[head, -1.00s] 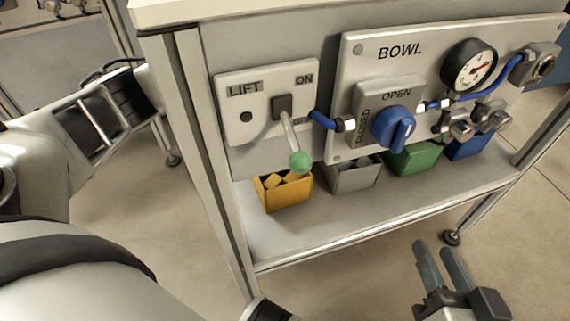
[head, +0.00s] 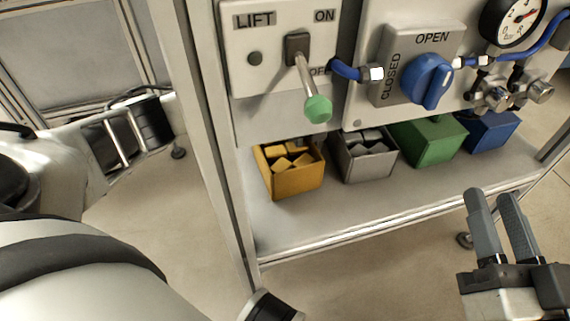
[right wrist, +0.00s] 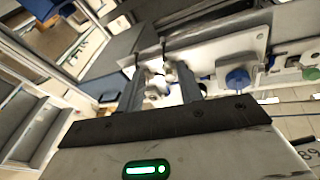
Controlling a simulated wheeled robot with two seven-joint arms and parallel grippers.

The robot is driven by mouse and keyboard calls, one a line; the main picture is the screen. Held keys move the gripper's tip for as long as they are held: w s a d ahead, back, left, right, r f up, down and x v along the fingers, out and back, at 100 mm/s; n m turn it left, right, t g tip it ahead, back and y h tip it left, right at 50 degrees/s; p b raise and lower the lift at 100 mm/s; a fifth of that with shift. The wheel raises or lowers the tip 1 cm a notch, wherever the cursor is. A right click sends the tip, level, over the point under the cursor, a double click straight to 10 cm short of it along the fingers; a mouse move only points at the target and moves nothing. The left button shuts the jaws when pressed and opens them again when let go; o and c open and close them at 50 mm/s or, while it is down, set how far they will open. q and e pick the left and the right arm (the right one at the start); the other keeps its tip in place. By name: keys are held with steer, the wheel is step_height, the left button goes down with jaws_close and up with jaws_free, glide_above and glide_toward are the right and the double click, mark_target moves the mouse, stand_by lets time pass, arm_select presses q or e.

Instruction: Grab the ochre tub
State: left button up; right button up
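The ochre tub (head: 296,182) stands at the left end of the low shelf in the head view, holding several ochre blocks. Its top is open and it sits beside the grey tub (head: 366,165). My right gripper (head: 492,198) is at the lower right of the head view, in front of the shelf and well to the right of the ochre tub. Its two grey fingers are apart with nothing between them; they also show in the right wrist view (right wrist: 161,88). My left gripper's fingers are not visible; only pale arm parts show at left.
A green tub (head: 433,143) and a blue tub (head: 492,132) stand further right on the shelf (head: 300,227). The lift lever's green knob (head: 318,109) juts out above the ochre tub. A blue valve knob (head: 428,80) is on the panel. A frame post (head: 207,130) borders the shelf's left end.

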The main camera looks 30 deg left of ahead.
arm_select(q)
steer(key=shift+f, duration=0.6)
jaws_close()
arm_select(e)
steer(key=shift+w+d+r+n+y, duration=0.1)
steer(key=shift+r+n+y, duration=0.25)
steer(key=shift+r, duration=0.2)
arm_select(q)
steer(key=shift+r, duration=0.1)
